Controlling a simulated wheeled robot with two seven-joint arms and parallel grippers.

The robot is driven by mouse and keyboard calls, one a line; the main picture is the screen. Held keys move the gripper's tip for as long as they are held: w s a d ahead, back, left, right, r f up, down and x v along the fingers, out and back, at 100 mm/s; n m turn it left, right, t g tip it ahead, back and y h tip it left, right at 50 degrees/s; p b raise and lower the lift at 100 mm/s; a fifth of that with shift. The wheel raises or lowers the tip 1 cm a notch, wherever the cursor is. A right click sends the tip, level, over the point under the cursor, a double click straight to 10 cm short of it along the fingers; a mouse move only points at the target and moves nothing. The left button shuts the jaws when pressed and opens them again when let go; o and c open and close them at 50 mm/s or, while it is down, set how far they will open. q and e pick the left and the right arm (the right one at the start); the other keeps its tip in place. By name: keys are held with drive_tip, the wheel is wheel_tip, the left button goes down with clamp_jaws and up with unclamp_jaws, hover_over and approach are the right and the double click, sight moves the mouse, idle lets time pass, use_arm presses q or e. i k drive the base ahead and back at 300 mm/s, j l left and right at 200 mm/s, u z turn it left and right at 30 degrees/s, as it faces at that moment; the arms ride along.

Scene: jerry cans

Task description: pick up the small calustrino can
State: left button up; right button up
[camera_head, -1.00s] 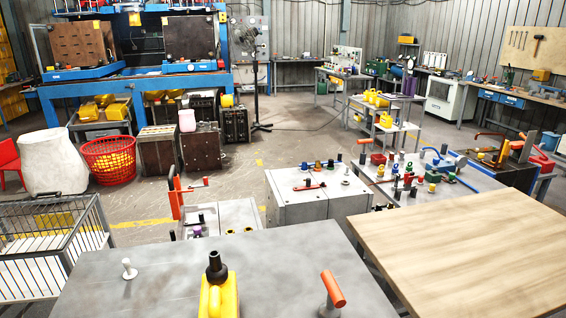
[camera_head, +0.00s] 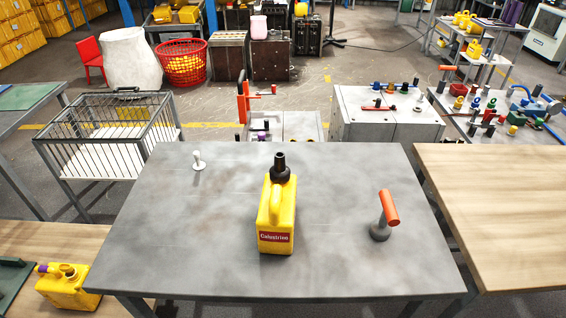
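A yellow can (camera_head: 277,208) with a red label reading "Calustrino" stands upright near the middle of the grey table (camera_head: 330,270). It has a yellow handle and a black cap and spout on top. Another yellow can (camera_head: 68,288) with a purple cap sits at the lower left on a lower wooden surface. No label can be read on it. Neither of my grippers is in view.
On the grey table, a small white peg-like piece (camera_head: 198,160) stands at the back left and an orange-handled lever (camera_head: 385,213) at the right. A wire cart (camera_head: 110,130) stands left, a wooden table (camera_head: 510,210) right. The tabletop around the can is clear.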

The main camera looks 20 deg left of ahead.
sight(275, 219)
drive_tip(key=l+u, duration=0.25)
drive_tip(key=u, duration=0.2)
drive_tip(key=l+u, duration=0.25)
drive_tip(key=u, duration=0.15)
drive_tip(key=k+l+u, duration=0.1)
drive_tip(key=l, duration=0.3)
drive_tip(key=k+l, duration=0.15)
drive_tip(key=l, duration=0.25)
drive_tip(key=k+l+u, duration=0.15)
drive_tip(key=l, duration=0.3)
drive_tip(key=k+l+u, duration=0.1)
drive_tip(key=l, duration=0.25)
